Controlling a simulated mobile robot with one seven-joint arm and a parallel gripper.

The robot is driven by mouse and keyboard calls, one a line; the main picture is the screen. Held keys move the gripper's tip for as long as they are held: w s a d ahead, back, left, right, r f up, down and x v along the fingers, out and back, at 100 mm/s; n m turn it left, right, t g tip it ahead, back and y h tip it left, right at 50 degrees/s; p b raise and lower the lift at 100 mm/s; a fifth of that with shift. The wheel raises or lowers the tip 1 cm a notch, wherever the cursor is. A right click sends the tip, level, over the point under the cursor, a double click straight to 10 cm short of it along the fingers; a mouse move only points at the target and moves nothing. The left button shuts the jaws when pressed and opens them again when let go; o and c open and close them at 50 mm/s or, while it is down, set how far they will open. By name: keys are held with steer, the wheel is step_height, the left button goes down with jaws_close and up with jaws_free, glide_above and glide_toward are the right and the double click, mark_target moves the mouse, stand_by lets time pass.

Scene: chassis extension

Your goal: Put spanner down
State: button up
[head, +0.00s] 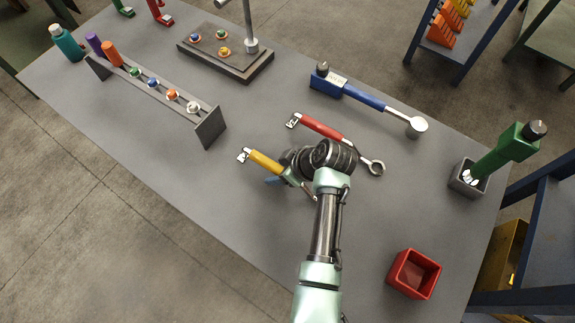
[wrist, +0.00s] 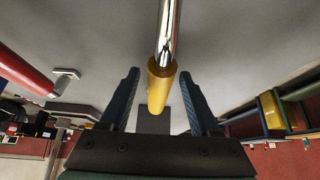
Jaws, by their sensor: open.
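A yellow-handled spanner (head: 265,161) is near the middle of the grey table, its far end hidden by my arm in the head view. In the wrist view its yellow handle (wrist: 159,90) and shiny metal shaft (wrist: 167,35) lie between the fingers of my gripper (wrist: 160,74). The fingers are apart, with a gap on each side of the handle. One blue finger of my gripper (head: 275,181) shows beside the handle in the head view. A red-handled spanner (head: 320,127) lies just beyond; its red handle also shows at left in the wrist view (wrist: 22,70).
A blue-handled tool (head: 365,98) lies farther back. A red open box (head: 414,274) stands at front right and a green tool (head: 505,150) stands in a grey holder at right. A rack (head: 209,128) with coloured parts stands at left. Table around the spanners is clear.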

steer(key=v, duration=1.2)
steer(key=w+r+m+t+h, duration=0.15)
steer(key=w+r+t, duration=0.25)
steer(key=r, duration=0.6)
steer(key=w+r+m+t+h, duration=0.1)
steer(key=w+r+m+t, duration=0.2)
steer(key=r, duration=0.6)
steer(key=w+r+m+t+h, duration=0.1)
steer(key=w+r+t, duration=0.35)
steer(key=r, duration=0.55)
steer(key=s+a+r+m+t, duration=0.25)
steer(key=r+t, duration=0.25)
steer(key=r, duration=1.1)
steer(key=s+a+r+m+t+h, duration=0.1)
steer(key=s+a+r+m+t, duration=0.1)
steer(key=s+r+t, duration=0.5)
steer(key=s+r, duration=0.6)
steer(key=r, duration=0.2)
steer(key=shift+r+m+h+b, duration=0.15)
steer(key=shift+m+h+b, duration=0.15)
steer(key=shift+m+h, duration=0.1)
